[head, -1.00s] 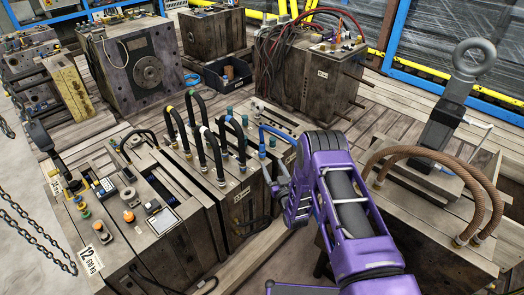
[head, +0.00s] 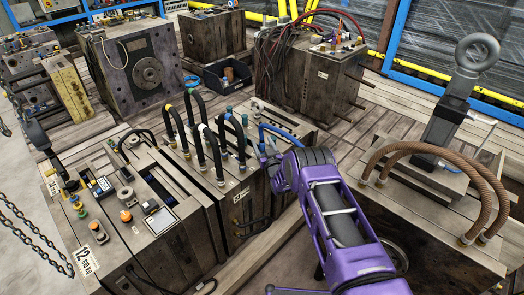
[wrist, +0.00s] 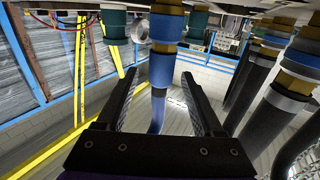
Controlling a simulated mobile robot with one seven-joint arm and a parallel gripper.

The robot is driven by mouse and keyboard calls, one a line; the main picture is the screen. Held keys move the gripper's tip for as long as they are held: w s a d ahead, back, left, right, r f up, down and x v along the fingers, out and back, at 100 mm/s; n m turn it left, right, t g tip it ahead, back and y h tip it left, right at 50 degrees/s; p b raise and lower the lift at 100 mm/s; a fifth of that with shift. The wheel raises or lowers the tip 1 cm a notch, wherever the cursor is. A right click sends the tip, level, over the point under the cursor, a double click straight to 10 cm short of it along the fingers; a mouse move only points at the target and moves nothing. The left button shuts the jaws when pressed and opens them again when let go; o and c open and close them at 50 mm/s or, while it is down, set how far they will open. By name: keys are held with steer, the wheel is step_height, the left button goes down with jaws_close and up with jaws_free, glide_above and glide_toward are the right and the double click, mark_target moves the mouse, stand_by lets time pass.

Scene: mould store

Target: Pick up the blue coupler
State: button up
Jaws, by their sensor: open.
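The blue coupler (wrist: 166,28) shows in the wrist view at top centre, a blue collar with a dark blue hose (wrist: 156,112) running from it. My gripper (wrist: 159,76) is open, its two dark fingers on either side of the hose and coupler line. I cannot tell whether either finger touches it. In the head view the blue coupler (head: 262,147) is small, at the right end of the mould block's row of hoses, and my gripper (head: 270,158) is right beside it, its fingers partly hidden.
Teal fittings (wrist: 115,25) flank the coupler in the wrist view. Black hoses with brass and blue collars (wrist: 292,75) crowd the right. In the head view, black hose loops (head: 202,130) stand left of my gripper, and a block with brown hoses (head: 485,195) stands at right.

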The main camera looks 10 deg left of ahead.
steer(key=shift+w+a, duration=0.15)
steer(key=shift+w, duration=0.2)
jaws_close()
